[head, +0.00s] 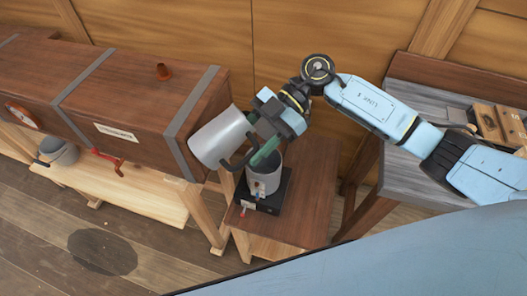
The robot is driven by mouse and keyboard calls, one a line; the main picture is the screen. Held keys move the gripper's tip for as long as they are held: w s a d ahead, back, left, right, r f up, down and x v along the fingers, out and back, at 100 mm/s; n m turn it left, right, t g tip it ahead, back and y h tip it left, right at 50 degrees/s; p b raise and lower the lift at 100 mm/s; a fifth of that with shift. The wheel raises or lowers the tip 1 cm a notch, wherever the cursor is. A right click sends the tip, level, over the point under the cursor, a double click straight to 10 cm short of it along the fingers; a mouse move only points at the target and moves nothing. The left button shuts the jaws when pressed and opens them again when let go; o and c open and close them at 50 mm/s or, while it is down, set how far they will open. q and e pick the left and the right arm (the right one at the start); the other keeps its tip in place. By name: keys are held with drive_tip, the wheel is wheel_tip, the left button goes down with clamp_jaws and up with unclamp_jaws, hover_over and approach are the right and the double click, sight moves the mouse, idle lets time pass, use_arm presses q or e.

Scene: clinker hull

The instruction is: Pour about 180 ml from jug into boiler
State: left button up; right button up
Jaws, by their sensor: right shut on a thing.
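My right gripper (262,148) is shut on the grey jug (218,138), at the side where its dark handle is. The jug is held in the air, tilted, to the upper left of the boiler. The boiler appears to be the grey round vessel (266,180) on a black base (272,203). It stands upright on a small wooden table. A green piece lies between the gripper and the vessel's top; I cannot tell what it is. The vessel's opening is partly hidden by the gripper. The jug's contents and any stream cannot be made out. My left gripper is not in view.
A long wooden box (135,105) with grey straps and a red tap stands at left, close behind the jug. A grey bucket (60,151) sits under its left part. The small table (312,190) has bare room right of the base. A grey bench (415,110) stands at right.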

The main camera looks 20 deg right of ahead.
wheel_tip(320, 180, down, 13)
drive_tip(key=t+h+b, duration=0.1)
drive_tip(key=h, duration=0.1)
drive_tip(key=shift+a+h, duration=0.2)
drive_tip(key=shift+h, duration=0.1)
idle(0.7)
idle(0.3)
